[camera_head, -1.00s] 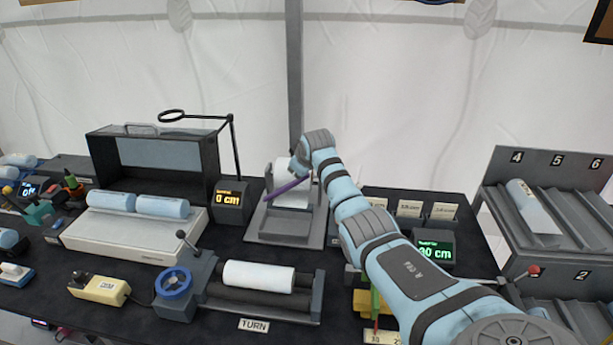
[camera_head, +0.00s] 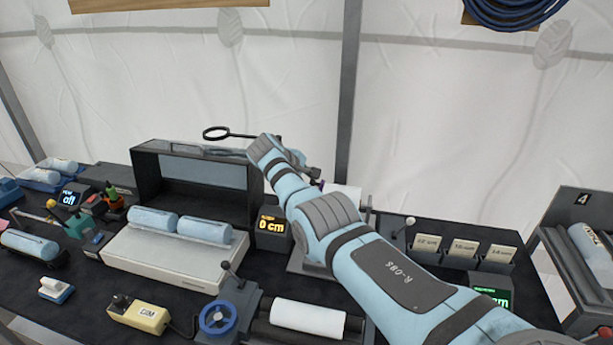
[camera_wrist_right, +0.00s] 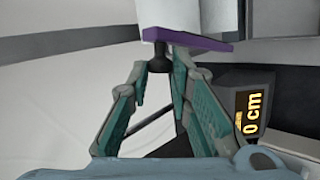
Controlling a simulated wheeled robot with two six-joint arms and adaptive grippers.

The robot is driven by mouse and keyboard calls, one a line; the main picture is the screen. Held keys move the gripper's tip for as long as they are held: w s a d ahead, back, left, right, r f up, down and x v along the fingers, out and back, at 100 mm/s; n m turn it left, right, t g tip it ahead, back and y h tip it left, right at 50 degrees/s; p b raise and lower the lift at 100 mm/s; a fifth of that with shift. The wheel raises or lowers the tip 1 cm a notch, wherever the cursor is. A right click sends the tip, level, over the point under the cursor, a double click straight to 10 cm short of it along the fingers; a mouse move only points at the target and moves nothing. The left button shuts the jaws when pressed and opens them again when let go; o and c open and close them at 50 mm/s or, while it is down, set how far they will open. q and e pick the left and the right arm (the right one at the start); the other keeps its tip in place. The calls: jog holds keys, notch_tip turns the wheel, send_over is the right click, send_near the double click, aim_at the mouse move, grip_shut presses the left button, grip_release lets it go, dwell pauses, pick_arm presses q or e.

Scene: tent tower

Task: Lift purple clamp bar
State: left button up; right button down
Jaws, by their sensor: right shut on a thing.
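The purple clamp bar (camera_wrist_right: 190,39) crosses the top of the right wrist view, with a dark knob (camera_wrist_right: 158,62) below it. My right gripper (camera_wrist_right: 160,74) has its teal fingers on either side of this knob and is shut on it. In the head view my right arm hides most of the bar and its grey stand. A white roll (camera_head: 345,193) shows just right of my wrist, at the stand. I cannot tell how far the bar is raised. My left gripper is out of view.
A black frame case (camera_head: 147,190) and a white bench unit (camera_head: 150,262) with blue rolls stand left of the stand. A magnifier ring (camera_head: 216,133) on an arm and a "0 cm" display (camera_head: 272,228) are close to my wrist. A grey rack (camera_head: 560,270) stands at right.

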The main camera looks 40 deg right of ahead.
jog(key=shift+f, duration=0.1)
jog(key=shift+w, duration=0.1)
dwell(0.3)
jog(key=c, duration=1.6)
grip_release()
jog(key=shift+c, duration=0.2)
jog(key=shift+o, duration=0.5)
jog(key=shift+w+a, duration=0.1)
jog(key=shift+w, duration=0.05)
jog(key=v, duration=1.2)
jog(key=shift+w, duration=0.1)
